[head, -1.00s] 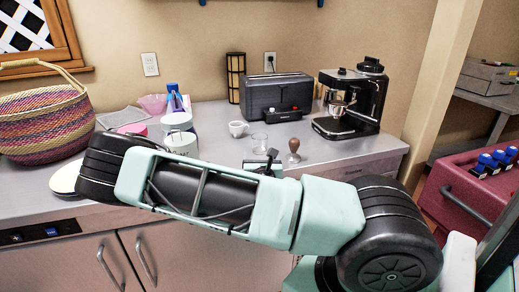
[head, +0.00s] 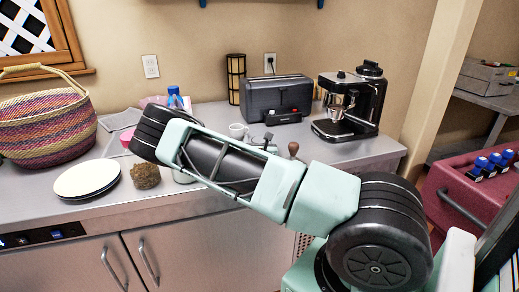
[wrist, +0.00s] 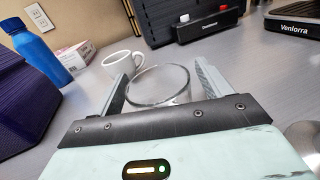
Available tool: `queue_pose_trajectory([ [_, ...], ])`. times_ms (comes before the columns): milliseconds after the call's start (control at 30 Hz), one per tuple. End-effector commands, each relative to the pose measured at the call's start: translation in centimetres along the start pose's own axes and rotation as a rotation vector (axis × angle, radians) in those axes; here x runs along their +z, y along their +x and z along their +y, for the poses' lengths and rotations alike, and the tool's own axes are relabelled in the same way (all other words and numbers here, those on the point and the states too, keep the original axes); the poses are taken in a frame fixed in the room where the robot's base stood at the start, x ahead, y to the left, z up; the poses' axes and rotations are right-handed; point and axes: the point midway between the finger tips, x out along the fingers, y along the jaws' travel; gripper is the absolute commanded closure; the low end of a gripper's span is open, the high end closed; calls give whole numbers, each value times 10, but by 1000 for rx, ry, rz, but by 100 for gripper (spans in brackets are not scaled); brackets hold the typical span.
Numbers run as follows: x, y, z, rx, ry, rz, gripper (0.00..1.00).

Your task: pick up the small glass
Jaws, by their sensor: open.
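The small glass (wrist: 160,86) is clear and upright on the grey counter; its round rim shows in the wrist view. My gripper (wrist: 161,71) is open, with one finger to the left of the glass and one to the right. The glass appears between the fingers, with a gap to each. Its lower part is hidden behind my gripper's body, so I cannot tell how deep it sits between them. In the head view my arm hides most of the glass and gripper.
A white mug (wrist: 121,68) stands just behind and left of the glass. A blue bottle (wrist: 42,52) is farther left. A toaster (head: 277,98) and an espresso machine (head: 350,106) stand at the back. A wooden-handled tamper (head: 293,149) is right of my gripper.

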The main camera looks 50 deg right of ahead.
Motion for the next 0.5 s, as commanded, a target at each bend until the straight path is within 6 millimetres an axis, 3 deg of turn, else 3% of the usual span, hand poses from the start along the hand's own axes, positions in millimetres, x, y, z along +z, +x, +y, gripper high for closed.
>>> queue_pose_trajectory([
  [167,0,0,0,0,0,0,22],
  [400,0,0,0,0,0,0,78],
  [500,0,0,0,0,0,-2,78],
])
